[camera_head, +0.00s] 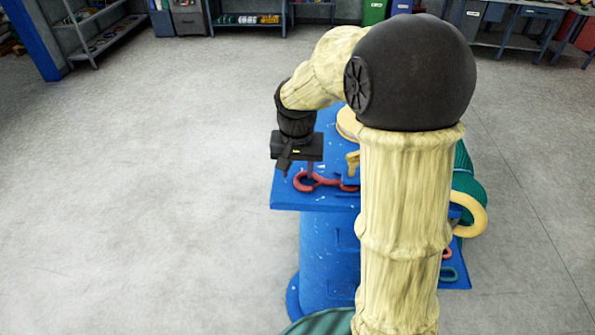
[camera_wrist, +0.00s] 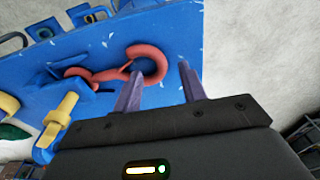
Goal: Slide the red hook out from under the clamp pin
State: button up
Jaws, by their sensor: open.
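The red hook (camera_head: 318,181) lies on the blue bench top near its left edge. In the wrist view the hook (camera_wrist: 151,64) shows its curved end between and just beyond my fingertips, with its shank running left to a blue block. A yellow clamp (camera_head: 352,163) stands beside the hook's inner end; a yellow pin-like part also shows in the wrist view (camera_wrist: 60,115). My gripper (camera_head: 298,172) is above the curved end, jaws apart. In the wrist view my gripper (camera_wrist: 160,72) has its two purple-grey fingers spread, with nothing clearly held. My arm hides part of the bench.
The blue bench (camera_head: 318,200) carries the hook. A yellow ring (camera_head: 469,213) and green rolls sit at its right side. Other hooks (camera_head: 447,273) lie on a lower blue shelf. The floor left of the bench is clear. Shelves and bins stand far back.

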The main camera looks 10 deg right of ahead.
jog(key=shift+w+f, duration=0.15)
jog(key=shift+f, duration=1)
grip_shut()
jog(key=w+a, duration=0.2)
jog(key=a, duration=0.4)
jog(key=shift+a, duration=0.2)
